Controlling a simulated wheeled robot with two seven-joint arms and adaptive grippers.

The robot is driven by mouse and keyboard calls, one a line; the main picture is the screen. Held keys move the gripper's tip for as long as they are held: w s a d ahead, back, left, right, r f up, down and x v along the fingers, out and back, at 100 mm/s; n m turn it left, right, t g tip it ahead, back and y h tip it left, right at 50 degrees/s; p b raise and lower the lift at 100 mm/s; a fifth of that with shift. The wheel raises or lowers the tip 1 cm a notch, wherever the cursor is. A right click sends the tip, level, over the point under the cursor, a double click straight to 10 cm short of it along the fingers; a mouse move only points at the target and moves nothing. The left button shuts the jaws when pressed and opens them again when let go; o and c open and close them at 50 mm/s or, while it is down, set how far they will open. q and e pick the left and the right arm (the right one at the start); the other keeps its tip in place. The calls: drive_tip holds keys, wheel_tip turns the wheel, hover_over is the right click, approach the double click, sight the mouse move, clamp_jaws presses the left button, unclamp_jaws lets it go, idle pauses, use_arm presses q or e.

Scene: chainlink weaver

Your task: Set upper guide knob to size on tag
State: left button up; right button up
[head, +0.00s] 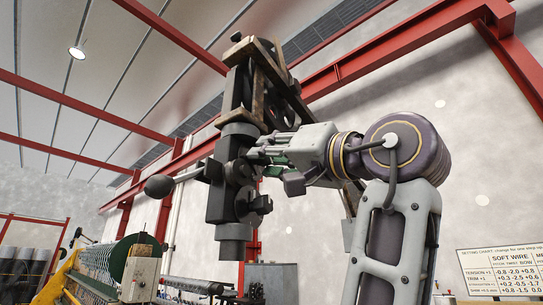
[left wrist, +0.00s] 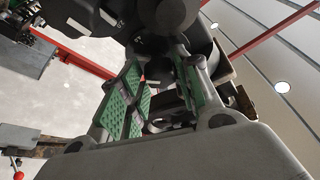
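A tall dark machine head (head: 232,190) stands in the middle of the head view, with round dark knob-like parts on its right side. An upper one (head: 241,172) is close to my left gripper's tips, and a lower notched one (head: 258,204) sits below. I cannot tell for sure which is the upper guide knob. My left gripper (head: 266,156) reaches in from the right, against or just before the machine. In the left wrist view its green-padded fingers (left wrist: 163,92) stand apart with dark machine parts behind; contact is unclear. No size tag can be made out. My right gripper is out of view.
A ball-ended lever (head: 158,187) sticks out left of the machine head. A setting chart (head: 497,272) is at the lower right. A green mesh roll (head: 118,258) lies at the lower left. Red beams (head: 340,72) cross overhead.

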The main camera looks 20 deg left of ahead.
use_arm(q)
drive_tip(key=shift+o, duration=1.1)
drive_tip(key=v, duration=1.2)
drive_tip(key=shift+w, duration=0.1)
